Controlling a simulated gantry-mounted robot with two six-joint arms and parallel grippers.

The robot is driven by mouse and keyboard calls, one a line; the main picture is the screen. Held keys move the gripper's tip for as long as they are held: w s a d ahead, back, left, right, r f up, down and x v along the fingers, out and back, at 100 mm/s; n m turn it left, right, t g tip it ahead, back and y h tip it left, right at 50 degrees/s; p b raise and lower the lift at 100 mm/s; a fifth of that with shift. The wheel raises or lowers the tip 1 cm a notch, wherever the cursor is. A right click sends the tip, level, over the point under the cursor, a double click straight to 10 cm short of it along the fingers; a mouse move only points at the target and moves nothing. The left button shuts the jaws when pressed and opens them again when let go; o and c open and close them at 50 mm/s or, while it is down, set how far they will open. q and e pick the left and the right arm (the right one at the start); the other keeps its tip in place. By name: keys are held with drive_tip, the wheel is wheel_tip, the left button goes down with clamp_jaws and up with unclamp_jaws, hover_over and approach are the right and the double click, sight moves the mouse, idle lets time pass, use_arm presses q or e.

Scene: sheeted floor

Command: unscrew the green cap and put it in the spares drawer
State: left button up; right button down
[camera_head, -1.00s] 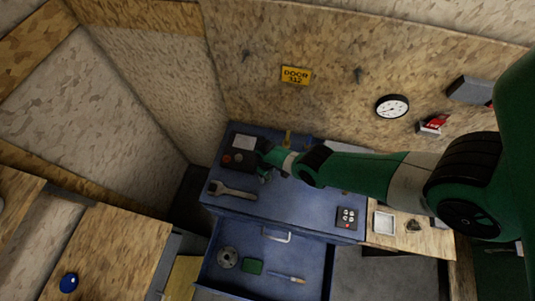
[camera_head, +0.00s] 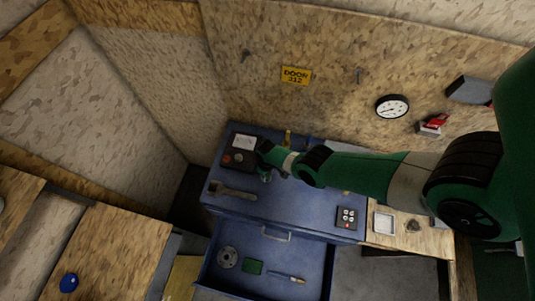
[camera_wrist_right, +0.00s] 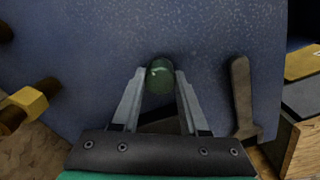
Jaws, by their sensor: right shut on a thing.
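The green cap (camera_wrist_right: 160,76) shows between the fingertips of my right gripper (camera_wrist_right: 160,84) in the right wrist view. The fingers are shut on its sides, above the blue cabinet top. What is under the cap is hidden, so I cannot tell whether it is still seated on something. In the head view my right gripper (camera_head: 266,176) is small and low over the cabinet top, beside the black box. The open drawer (camera_head: 317,262) is below, holding a grey disc (camera_head: 228,257), a green block (camera_head: 252,267) and a screwdriver (camera_head: 287,277). My left gripper is not in view.
A wrench (camera_head: 232,190) lies on the cabinet top (camera_head: 300,213), left of my gripper. A black box (camera_head: 238,160) with buttons and a brass fitting (camera_head: 287,138) stand behind. A button panel (camera_head: 347,218) sits at the front right. The cabinet top's middle is clear.

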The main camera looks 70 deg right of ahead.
drive_tip(key=n, duration=1.4)
drive_tip(key=shift+n, duration=0.4)
drive_tip(key=n, duration=0.4)
drive_tip(key=shift+n, duration=0.4)
drive_tip(key=shift+c, duration=1.8)
unclamp_jaws()
drive_tip(key=shift+c, duration=0.3)
drive_tip(key=shift+c, duration=0.5)
